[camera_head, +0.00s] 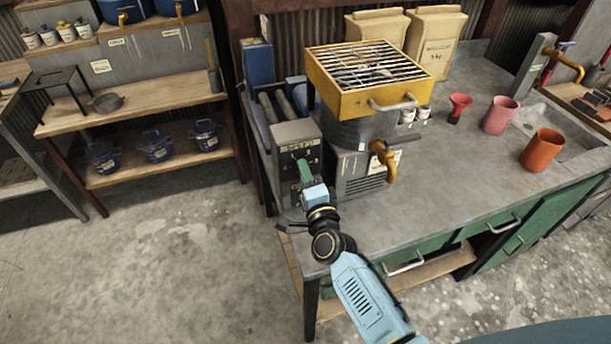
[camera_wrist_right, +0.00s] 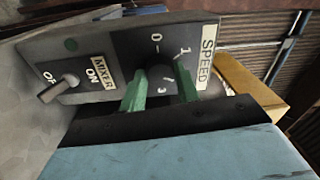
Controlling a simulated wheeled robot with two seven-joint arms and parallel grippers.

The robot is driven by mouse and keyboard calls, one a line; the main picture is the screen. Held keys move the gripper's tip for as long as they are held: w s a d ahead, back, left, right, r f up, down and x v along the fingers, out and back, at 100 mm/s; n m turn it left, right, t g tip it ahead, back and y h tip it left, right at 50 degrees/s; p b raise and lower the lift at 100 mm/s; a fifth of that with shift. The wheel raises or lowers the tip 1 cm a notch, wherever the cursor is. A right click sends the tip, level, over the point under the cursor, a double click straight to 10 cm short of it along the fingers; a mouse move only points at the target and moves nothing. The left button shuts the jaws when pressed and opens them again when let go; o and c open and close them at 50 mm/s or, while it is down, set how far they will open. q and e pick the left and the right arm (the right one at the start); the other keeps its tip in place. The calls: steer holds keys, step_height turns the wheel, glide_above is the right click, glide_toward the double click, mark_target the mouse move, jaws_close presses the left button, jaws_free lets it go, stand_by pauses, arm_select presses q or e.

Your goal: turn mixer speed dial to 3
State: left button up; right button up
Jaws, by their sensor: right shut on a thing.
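The mixer's grey control box (camera_head: 283,140) stands at the left end of the counter. In the right wrist view its panel carries a SPEED label (camera_wrist_right: 207,57), a MIXER label and a toggle switch (camera_wrist_right: 58,89) between OFF and ON. The dark round speed dial (camera_wrist_right: 159,74) sits between the green fingertips of my right gripper (camera_wrist_right: 160,90), which is shut on it. Some numerals show around the dial, but the fingers cover part of the scale and its pointer is not clear. In the head view my right gripper (camera_head: 305,172) reaches the panel and hides the dial. My left gripper is not seen.
A yellow grated hopper (camera_head: 350,100) sits above the mixer, with a brass tap (camera_head: 384,160) beside the box. A red funnel (camera_head: 459,107), a pink cup (camera_head: 500,116) and an orange cup (camera_head: 542,150) stand further right. The floor at left is clear.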

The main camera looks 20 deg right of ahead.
steer(key=m, duration=0.6)
steer(key=m+b, duration=0.1)
steer(key=m, duration=0.6)
steer(key=shift+r+g+h, duration=0.1)
steer(key=shift+g+h, duration=0.2)
stand_by(0.3)
steer(key=o, duration=1)
steer(key=shift+c, duration=0.2)
steer(key=s+b, duration=0.1)
steer(key=s, duration=1.2)
steer(key=shift+s+a, duration=0.2)
steer(key=shift+a, duration=0.05)
